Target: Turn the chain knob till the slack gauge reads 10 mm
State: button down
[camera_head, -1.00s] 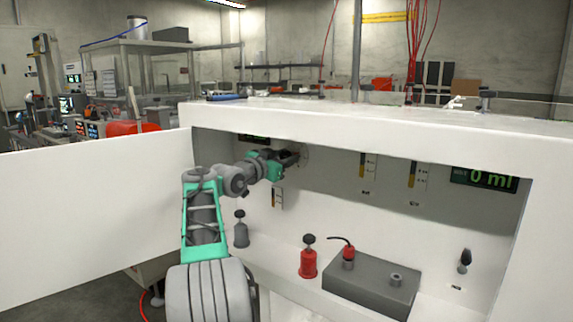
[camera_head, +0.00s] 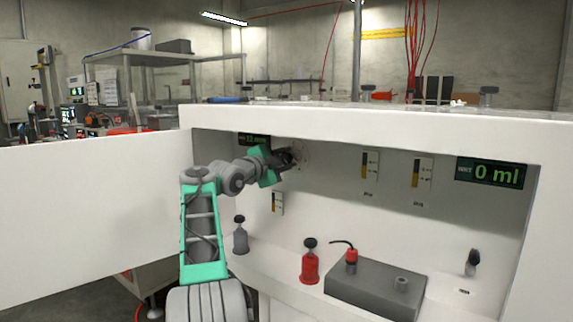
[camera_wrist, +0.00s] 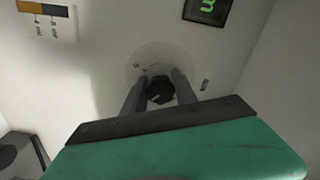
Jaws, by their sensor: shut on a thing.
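The chain knob (camera_wrist: 160,92) is a dark knob on a pale round dial (camera_wrist: 134,70) on the white back wall. In the wrist view my gripper (camera_wrist: 160,88) has its two fingers on either side of the knob, shut on it. In the head view my gripper (camera_head: 293,158) reaches to the back wall at the upper left of the cabinet, and hides most of the knob. The slack gauge (camera_head: 254,139) is a dark display with green figures, partly covered by the arm and too small to read surely. It also shows cut off in the wrist view (camera_wrist: 207,10).
Yellow-and-dark level strips (camera_head: 370,165) are on the back wall. Below stand a grey bottle (camera_head: 240,238), a red bottle (camera_head: 310,263) and a grey box (camera_head: 375,288). A display (camera_head: 493,172) at right reads 0 ml. An open white door (camera_head: 90,215) is at left.

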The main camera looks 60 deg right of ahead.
jog(key=shift+m+b, duration=0.6)
jog(key=shift+m, duration=1.6)
jog(key=c, duration=1)
grip_release()
jog(key=w+a, duration=0.1)
jog(key=a, duration=0.6)
jog(key=shift+a+b, duration=0.4)
jog(key=shift+w, duration=0.1)
